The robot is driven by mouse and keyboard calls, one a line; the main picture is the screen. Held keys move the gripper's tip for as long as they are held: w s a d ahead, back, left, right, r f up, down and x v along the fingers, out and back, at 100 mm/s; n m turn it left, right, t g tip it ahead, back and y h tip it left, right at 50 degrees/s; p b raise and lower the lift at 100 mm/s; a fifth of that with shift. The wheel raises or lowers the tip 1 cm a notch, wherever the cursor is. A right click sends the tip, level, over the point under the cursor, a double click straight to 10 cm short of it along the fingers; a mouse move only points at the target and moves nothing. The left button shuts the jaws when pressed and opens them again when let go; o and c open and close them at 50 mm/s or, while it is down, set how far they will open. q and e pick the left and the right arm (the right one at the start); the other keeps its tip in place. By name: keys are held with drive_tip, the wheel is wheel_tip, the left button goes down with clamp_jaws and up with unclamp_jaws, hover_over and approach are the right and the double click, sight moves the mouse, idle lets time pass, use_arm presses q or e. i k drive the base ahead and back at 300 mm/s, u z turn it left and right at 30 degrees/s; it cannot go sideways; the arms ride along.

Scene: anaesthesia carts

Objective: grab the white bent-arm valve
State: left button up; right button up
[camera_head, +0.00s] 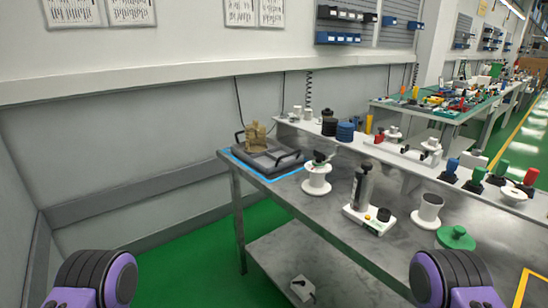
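I cannot clearly single out a white bent-arm valve at this size. A white flanged part (317,178) with a dark handle-like piece on top stands on the grey metal table near its middle. A small white piece (302,288) with a dark bent piece lies on the lower shelf. Small white fittings (430,150) stand on the raised back ledge. Only purple and black links of my two arms show at the bottom left and bottom right. Neither gripper is in view.
A dark tray (268,168) holding a tan part sits at the table's left end. A silver cylinder on a white base (370,217), a white cup (428,211) and a green lidded part (455,238) stand to the right. Green floor (185,262) is clear at left.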

sight(317, 186)
drive_tip(key=u, duration=0.95)
drive_tip(key=i, duration=1.45)
drive_tip(key=z, duration=3.6)
drive_tip(key=k, duration=0.25)
drive_tip(key=u, duration=0.45)
